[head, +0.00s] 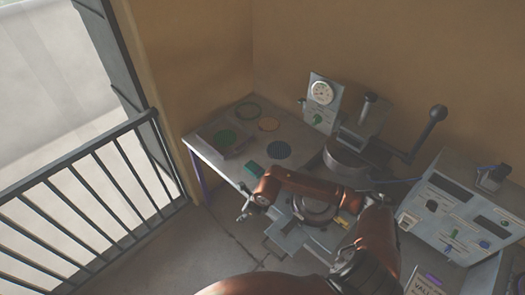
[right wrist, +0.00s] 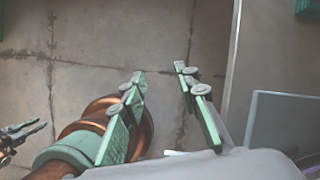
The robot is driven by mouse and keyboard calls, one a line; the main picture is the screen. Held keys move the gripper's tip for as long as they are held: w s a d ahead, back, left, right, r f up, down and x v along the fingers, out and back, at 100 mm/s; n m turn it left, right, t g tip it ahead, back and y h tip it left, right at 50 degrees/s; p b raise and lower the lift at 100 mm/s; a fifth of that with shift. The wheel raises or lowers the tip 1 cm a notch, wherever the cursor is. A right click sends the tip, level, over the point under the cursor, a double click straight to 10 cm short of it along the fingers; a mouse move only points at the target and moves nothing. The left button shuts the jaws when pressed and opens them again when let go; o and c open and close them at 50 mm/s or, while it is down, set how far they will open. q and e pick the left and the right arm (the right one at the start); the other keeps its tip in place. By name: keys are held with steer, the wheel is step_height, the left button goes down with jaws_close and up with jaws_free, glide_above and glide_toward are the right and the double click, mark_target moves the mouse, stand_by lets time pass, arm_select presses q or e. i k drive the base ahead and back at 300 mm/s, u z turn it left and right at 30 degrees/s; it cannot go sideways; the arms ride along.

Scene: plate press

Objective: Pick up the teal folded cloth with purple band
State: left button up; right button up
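A small teal block-like thing (head: 253,170), which looks like the folded cloth, lies at the front edge of the grey worktable. I cannot make out a purple band on it. A teal corner (right wrist: 306,7) at the top right of the right wrist view is probably the same thing, mostly cut off. My right gripper (head: 245,211) is in front of the table edge, below and apart from the cloth. In the right wrist view its fingers (right wrist: 160,72) are apart with nothing between them. At that view's left edge, a finger-like part (right wrist: 20,133) may be my left gripper.
A gauge panel (head: 322,93) and a lever press (head: 352,157) stand behind. A control console (head: 462,215) is at right, a railing (head: 90,190) at left.

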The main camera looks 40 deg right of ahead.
mark_target(254, 170)
steer(key=z, duration=0.35)
steer(key=i, duration=1.1)
steer(key=z, duration=0.3)
